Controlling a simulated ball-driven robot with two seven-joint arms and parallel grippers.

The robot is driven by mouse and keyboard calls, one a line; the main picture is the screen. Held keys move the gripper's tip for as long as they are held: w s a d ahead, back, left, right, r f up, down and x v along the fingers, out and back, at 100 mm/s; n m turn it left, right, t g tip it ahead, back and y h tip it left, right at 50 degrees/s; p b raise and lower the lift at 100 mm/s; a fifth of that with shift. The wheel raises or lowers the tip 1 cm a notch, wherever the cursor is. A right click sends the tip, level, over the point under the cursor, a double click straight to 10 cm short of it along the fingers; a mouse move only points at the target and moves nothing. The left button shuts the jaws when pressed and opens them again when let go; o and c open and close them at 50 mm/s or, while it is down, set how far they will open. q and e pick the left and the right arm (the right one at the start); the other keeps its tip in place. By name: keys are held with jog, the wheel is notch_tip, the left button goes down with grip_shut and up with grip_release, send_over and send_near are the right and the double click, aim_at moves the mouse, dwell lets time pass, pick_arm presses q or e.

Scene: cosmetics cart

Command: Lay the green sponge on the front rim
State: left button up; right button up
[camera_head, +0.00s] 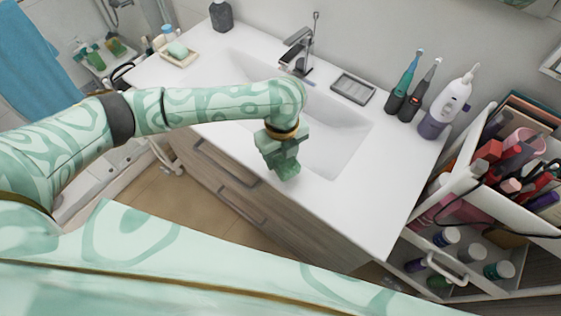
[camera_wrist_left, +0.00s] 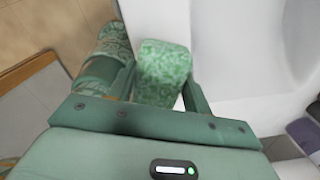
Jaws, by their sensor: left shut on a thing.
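My left gripper (camera_head: 284,158) hangs over the front part of the white washbasin (camera_head: 335,115), near its front rim (camera_head: 310,185). It is shut on the green sponge (camera_head: 288,171), whose lower end shows below the fingers. In the left wrist view the speckled green sponge (camera_wrist_left: 163,72) sits between the two fingers, with white basin surface beyond it. I cannot tell whether the sponge touches the rim. My right gripper is not in view.
A tap (camera_head: 298,52) and a soap tray (camera_head: 352,88) stand at the back of the basin. Toothbrushes (camera_head: 405,85) and a white oral irrigator (camera_head: 448,100) stand at the right. A full cosmetics cart (camera_head: 490,205) is beside the vanity. The right front counter is clear.

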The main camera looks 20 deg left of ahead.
aim_at(280, 160)
pick_arm(q)
jog(key=shift+w+a+f, duration=0.1)
jog(key=shift+w+f, duration=0.05)
jog(key=shift+f, duration=0.15)
jog(key=f+b, duration=0.2)
jog(key=f, duration=0.1)
jog(key=shift+w+a+f, duration=0.15)
jog(key=shift+a+f, duration=0.05)
jog(key=shift+f, duration=0.1)
jog(key=shift+r, duration=0.1)
jog(key=o, duration=0.9)
notch_tip(280, 160, up, 12)
jog(key=p, duration=0.4)
jog(key=shift+p, duration=0.35)
